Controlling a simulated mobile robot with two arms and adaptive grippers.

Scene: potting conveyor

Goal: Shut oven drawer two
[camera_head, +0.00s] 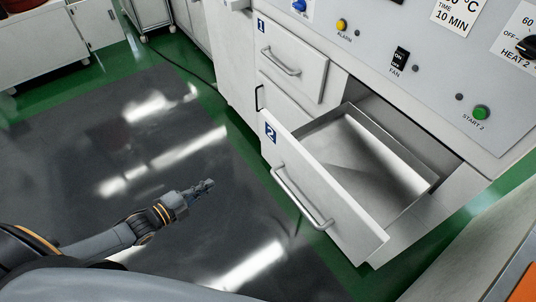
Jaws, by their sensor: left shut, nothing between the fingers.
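Oven drawer two (330,214) stands pulled out from the white oven cabinet. Its front panel carries a blue "2" label and a metal bar handle (301,201). The drawer's metal inside looks empty. My left gripper (208,186) is shut and empty, left of the drawer front and apart from it, over the dark floor. My right gripper is not in view.
Drawer one (292,60), above and left, looks shut. The control panel (431,80) with knobs and buttons is above the open drawer. Dark, shiny floor (120,140) lies clear to the left. White cabinets (98,22) stand at the back left.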

